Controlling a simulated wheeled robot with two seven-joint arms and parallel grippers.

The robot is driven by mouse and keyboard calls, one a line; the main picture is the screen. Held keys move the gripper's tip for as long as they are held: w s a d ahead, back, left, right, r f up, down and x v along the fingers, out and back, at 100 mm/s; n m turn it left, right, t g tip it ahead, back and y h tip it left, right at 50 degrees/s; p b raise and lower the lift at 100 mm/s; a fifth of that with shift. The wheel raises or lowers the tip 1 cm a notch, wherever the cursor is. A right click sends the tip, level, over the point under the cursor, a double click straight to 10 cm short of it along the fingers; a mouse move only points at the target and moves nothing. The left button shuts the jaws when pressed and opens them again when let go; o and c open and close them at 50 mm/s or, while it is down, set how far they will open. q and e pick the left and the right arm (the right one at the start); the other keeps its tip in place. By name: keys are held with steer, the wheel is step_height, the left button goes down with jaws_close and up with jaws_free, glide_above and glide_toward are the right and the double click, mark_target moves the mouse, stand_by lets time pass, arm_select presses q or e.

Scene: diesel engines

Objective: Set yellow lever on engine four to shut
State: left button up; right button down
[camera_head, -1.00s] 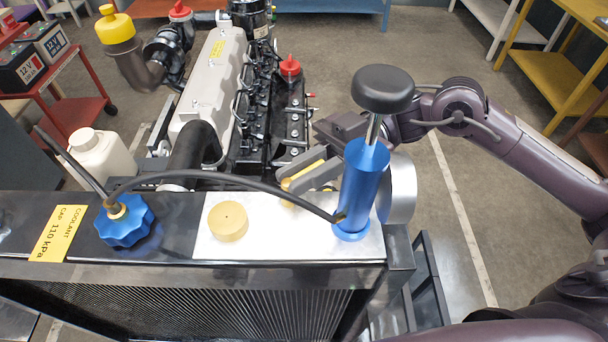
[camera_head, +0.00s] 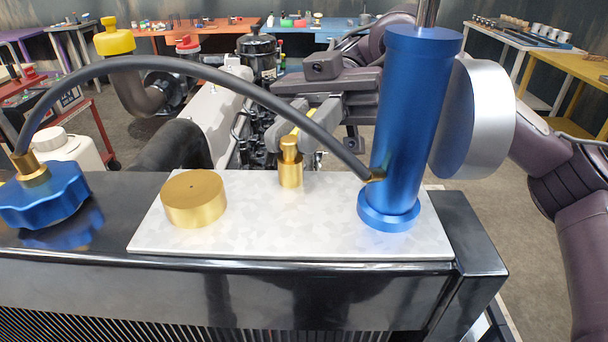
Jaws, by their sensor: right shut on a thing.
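The yellow lever (camera_head: 294,131) shows as a short strip above a brass valve body (camera_head: 291,172) on the pale plate on top of the radiator. My right gripper (camera_head: 304,125) reaches in from behind the plate, its grey fingers shut on the lever. The fingers hide most of the lever, and I cannot tell its exact angle. The blue pump cylinder (camera_head: 409,130) stands upright to the right of the valve, and its black hose (camera_head: 225,85) arches in front of my gripper to the blue cap (camera_head: 42,192). My left gripper is not in view.
A brass knob (camera_head: 193,199) stands on the pale plate (camera_head: 300,232) left of the valve. A silver disc (camera_head: 478,118) sits behind the pump. The engine (camera_head: 208,120) lies behind the radiator. Workbenches line the back, with open floor between.

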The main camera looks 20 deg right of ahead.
steer(key=shift+a+f+n+g+h+b, duration=0.15)
steer(key=shift+f+n+g+h+b, duration=0.1)
steer(key=shift+n+g+h+b, duration=0.4)
steer(key=shift+w+a+r+n+g+h, duration=0.15)
steer(key=shift+n+g+h, duration=0.15)
steer(key=shift+h, duration=0.55)
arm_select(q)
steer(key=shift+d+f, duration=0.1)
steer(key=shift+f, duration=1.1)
arm_select(e)
steer(key=shift+a+r+n+g+h, duration=0.1)
steer(key=shift+n+g+h, duration=0.35)
steer(key=shift+n+h, duration=0.6)
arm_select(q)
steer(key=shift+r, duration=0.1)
arm_select(e)
steer(key=shift+h, duration=0.55)
steer(key=c, duration=1.5)
jaws_free()
steer(key=shift+o, duration=0.2)
